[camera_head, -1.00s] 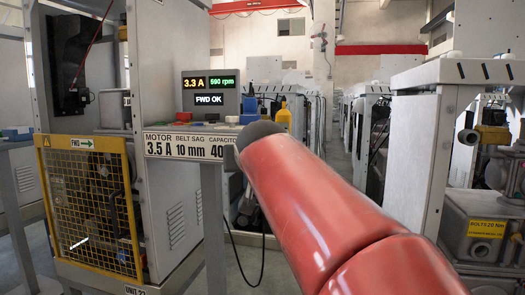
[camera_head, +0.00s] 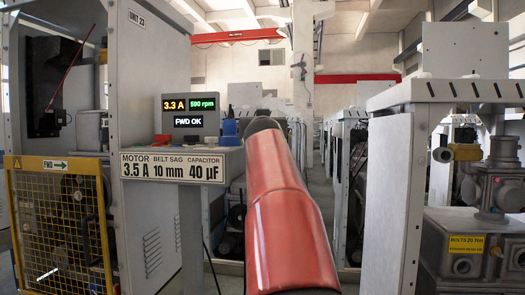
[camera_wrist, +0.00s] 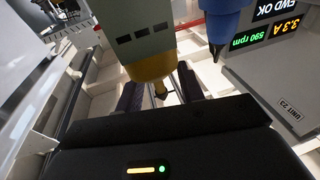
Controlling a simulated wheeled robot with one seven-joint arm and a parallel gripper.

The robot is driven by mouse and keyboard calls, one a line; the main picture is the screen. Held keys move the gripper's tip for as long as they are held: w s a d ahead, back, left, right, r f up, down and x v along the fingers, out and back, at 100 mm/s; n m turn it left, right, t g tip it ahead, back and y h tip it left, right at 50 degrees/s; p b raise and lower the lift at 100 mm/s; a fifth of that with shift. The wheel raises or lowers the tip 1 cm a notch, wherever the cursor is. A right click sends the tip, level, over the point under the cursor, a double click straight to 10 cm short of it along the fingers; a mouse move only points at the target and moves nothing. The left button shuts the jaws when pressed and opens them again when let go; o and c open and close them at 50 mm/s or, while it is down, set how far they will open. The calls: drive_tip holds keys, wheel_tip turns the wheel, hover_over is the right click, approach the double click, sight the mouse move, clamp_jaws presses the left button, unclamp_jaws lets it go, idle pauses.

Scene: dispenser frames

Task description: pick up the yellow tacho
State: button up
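In the wrist view, a grey body with dark rectangles and a yellow end (camera_wrist: 150,68), which looks like the tacho, hangs from the top edge. Its narrow tip points down toward the gap between the fingers. My gripper (camera_wrist: 159,89) has its two dark fingers apart, one on each side of that tip. I cannot tell whether the fingers touch it. In the head view, my red arm reaches over the shelf beside the displays and hides the gripper and the yellow tacho.
A blue object (camera_wrist: 222,20) stands close to the right of the tacho; blue items (camera_head: 229,132) also show on the shelf. The display box (camera_head: 190,117) stands to the left on the cabinet. A yellow mesh guard (camera_head: 60,225) and grey machines (camera_head: 485,215) flank the arm.

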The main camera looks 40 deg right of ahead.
drive_tip(key=shift+w+d+r, duration=0.15)
drive_tip(key=shift+w+d, duration=0.25)
drive_tip(key=shift+w, duration=0.1)
clamp_jaws()
drive_tip(key=shift+r, duration=0.15)
